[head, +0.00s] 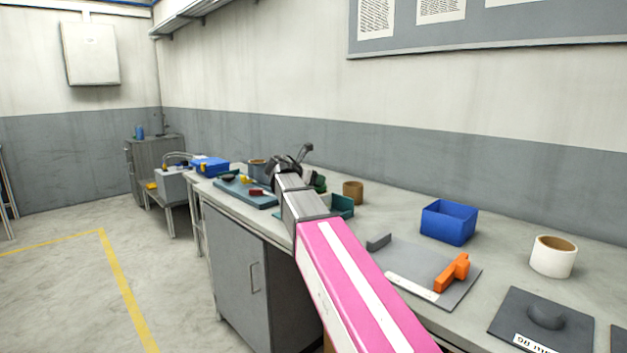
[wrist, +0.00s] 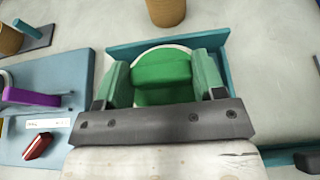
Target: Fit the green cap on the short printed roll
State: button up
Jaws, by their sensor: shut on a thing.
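My gripper (wrist: 163,85) is shut on the green cap (wrist: 162,68), which sits between its two pale green fingers in the wrist view. In the head view my gripper is over the bench by a teal tray, and a bit of dark green (head: 319,183) shows beside it. A pale curved rim (wrist: 150,50) shows just behind the cap, inside the teal tray (wrist: 218,42). It may be the end of the short printed roll, but the cap and fingers hide most of it. I cannot tell whether cap and rim touch. The tray also shows in the head view (head: 343,205).
A brown roll (head: 353,192) stands behind the tray. A blue board (wrist: 62,75) with a purple bar (wrist: 30,97) and a red piece (wrist: 38,146) lies left. A blue bin (head: 448,222), orange tool (head: 452,272) and white roll (head: 553,257) stand right.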

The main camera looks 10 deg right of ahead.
jog(key=shift+f, duration=0.6)
jog(key=o, duration=0.6)
jog(key=shift+o, duration=0.2)
jog(key=shift+a, duration=0.1)
jog(key=v, duration=1.1)
dwell(0.4)
dwell(0.3)
